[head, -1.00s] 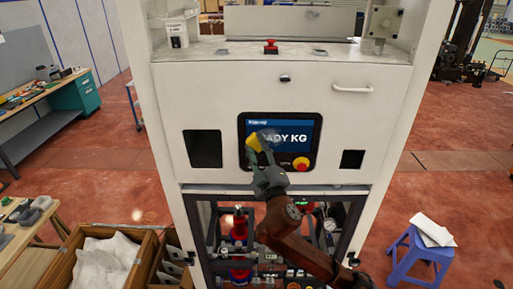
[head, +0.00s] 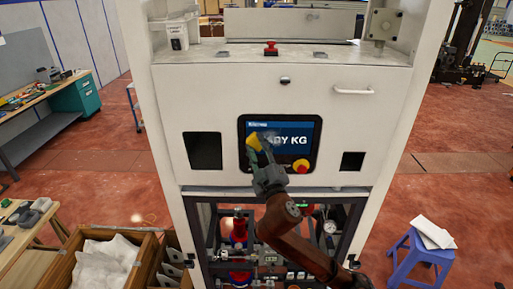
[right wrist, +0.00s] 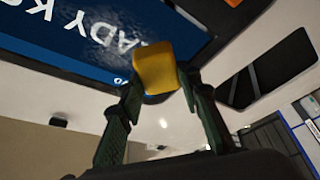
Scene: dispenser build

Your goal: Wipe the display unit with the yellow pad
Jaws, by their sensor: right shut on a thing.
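The display unit (head: 298,133) is a dark-framed screen on the front of the white machine, with a blue picture and white letters ending in "KG". The yellow pad (head: 253,143) is at the left part of the screen. My right gripper (head: 258,158) is shut on the pad, below and in front of the display. In the right wrist view the pad (right wrist: 156,72) sits between the two green fingertips, over the edge of the blue screen (right wrist: 95,35). I cannot tell whether it touches the glass. A greyish smudge shows on the screen. My left gripper is not in view.
A yellow and red knob (head: 301,166) sits at the display's lower right. Square dark openings flank the display, left (head: 203,150) and right (head: 352,161). A white handle (head: 353,91) sticks out above. A blue stool (head: 416,262) stands right, a wooden crate (head: 66,272) left.

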